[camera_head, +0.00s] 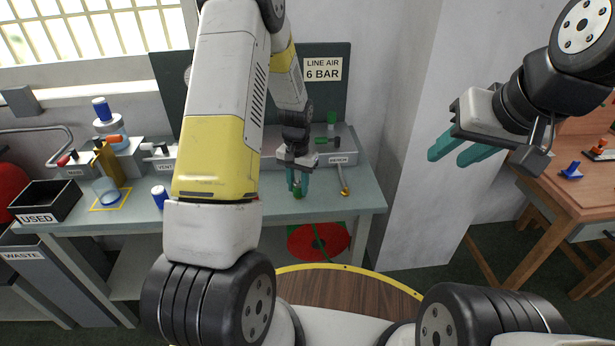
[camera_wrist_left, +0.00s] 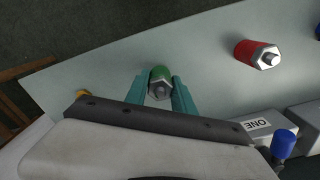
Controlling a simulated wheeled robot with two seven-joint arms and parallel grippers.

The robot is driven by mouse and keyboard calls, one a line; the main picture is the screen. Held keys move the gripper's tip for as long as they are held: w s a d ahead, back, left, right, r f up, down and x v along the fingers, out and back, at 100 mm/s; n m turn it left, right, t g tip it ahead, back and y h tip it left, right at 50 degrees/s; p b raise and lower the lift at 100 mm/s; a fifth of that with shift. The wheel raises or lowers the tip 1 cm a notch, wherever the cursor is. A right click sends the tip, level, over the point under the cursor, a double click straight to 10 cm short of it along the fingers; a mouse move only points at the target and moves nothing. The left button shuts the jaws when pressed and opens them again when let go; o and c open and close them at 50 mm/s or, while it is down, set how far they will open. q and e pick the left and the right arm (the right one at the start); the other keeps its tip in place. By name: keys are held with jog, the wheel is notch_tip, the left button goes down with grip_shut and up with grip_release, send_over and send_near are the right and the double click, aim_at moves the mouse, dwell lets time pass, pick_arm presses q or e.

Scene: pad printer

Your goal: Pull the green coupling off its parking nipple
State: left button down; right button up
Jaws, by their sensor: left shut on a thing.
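The green coupling (camera_head: 298,193) is between the teal fingers of my left gripper (camera_head: 299,181), over the front part of the grey-green bench. In the left wrist view the green coupling (camera_wrist_left: 160,75) shows a silver hex end towards the camera, with a finger of my left gripper (camera_wrist_left: 160,92) against each side. My left gripper is shut on it. The parking nipple is not clearly visible, and I cannot tell whether the coupling is still seated. My right gripper (camera_head: 456,151) is open and empty, raised in front of the pale pillar, away from the bench.
A green hose (camera_head: 318,236) hangs by a red reel (camera_head: 304,246) below. My left arm hides the bench's middle.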

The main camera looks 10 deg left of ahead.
aim_at(298, 182)
pick_arm(q)
jog(key=shift+r, duration=0.9)
jog(key=shift+r, duration=2.35)
